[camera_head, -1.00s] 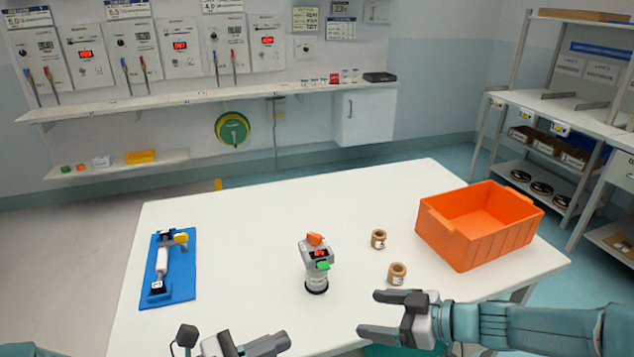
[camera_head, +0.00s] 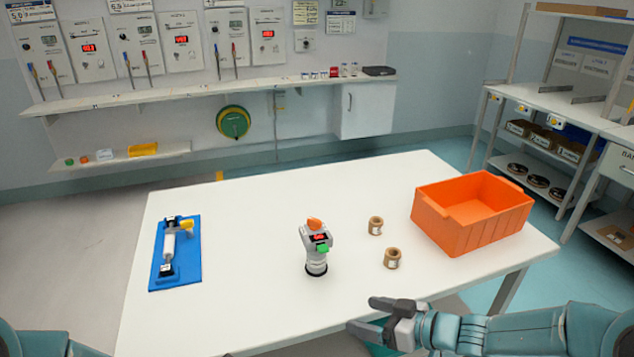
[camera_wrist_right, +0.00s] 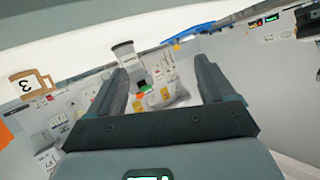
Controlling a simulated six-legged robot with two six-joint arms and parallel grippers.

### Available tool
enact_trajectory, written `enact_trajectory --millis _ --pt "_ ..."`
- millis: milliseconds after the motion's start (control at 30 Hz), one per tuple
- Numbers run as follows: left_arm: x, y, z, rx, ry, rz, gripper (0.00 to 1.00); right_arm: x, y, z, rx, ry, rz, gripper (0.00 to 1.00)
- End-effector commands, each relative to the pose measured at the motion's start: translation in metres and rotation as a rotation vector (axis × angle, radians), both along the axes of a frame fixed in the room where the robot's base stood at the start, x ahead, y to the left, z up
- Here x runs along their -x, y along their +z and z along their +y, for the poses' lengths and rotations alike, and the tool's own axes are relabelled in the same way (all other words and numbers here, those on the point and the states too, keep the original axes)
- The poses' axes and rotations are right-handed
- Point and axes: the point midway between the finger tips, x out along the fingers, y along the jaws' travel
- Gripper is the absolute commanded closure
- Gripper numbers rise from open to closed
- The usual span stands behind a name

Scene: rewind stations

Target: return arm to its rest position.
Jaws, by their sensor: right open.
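My right gripper (camera_head: 365,315) is open and empty in the head view, at the table's front edge, in front of the two small brown spools. In the right wrist view its two dark fingers (camera_wrist_right: 160,95) are spread apart with nothing held. The grey device (camera_wrist_right: 150,75) with its green button shows beyond them, apart from the fingers. My left forearm (camera_head: 40,345) shows only at the bottom left corner of the head view, and its gripper is out of the picture.
The white table (camera_head: 270,210) carries a blue board (camera_head: 190,268) with a tool, the grey device (camera_head: 316,255), two brown spools (camera_head: 376,225) (camera_head: 392,258) and an orange bin (camera_head: 450,233). Shelving (camera_head: 560,100) stands at the right.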

Motion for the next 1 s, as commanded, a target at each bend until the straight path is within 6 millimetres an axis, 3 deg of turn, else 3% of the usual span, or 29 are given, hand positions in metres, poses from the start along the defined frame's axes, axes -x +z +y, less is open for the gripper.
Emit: enact_trajectory --millis 167,267,367,400,500,600,700,800,1000 --pt "0.05 -0.054 0.007 -0.236 -0.239 -0.003 1.0 0.01 -0.039 0.002 -0.025 -0.143 0.152 0.17" --pt "0.085 -0.094 0.025 -0.418 -0.445 -0.06 1.0 0.028 -0.076 0.001 -0.017 -0.26 0.301 0.17" --pt "0.113 -0.133 0.053 -0.617 -0.704 -0.202 1.0 0.069 -0.125 -0.002 0.03 -0.395 0.52 0.17" --pt "0.118 -0.146 0.064 -0.687 -0.803 -0.288 1.0 0.092 -0.144 -0.003 0.059 -0.445 0.618 0.17" --pt "0.117 -0.169 0.078 -0.808 -0.993 -0.523 1.0 0.152 -0.18 -0.007 0.139 -0.541 0.845 0.17" --pt "0.108 -0.18 0.077 -0.863 -1.098 -0.734 1.0 0.202 -0.197 -0.009 0.208 -0.6 1.014 0.17" --pt "0.101 -0.184 0.072 -0.883 -1.14 -0.87 1.0 0.232 -0.204 -0.011 0.25 -0.63 1.116 0.17" --pt "0.097 -0.185 0.069 -0.89 -1.153 -0.932 1.0 0.245 -0.207 -0.011 0.268 -0.643 1.159 0.17" --pt "0.096 -0.186 0.068 -0.891 -1.154 -0.94 1.0 0.246 -0.208 -0.012 0.269 -0.647 1.161 0.17"
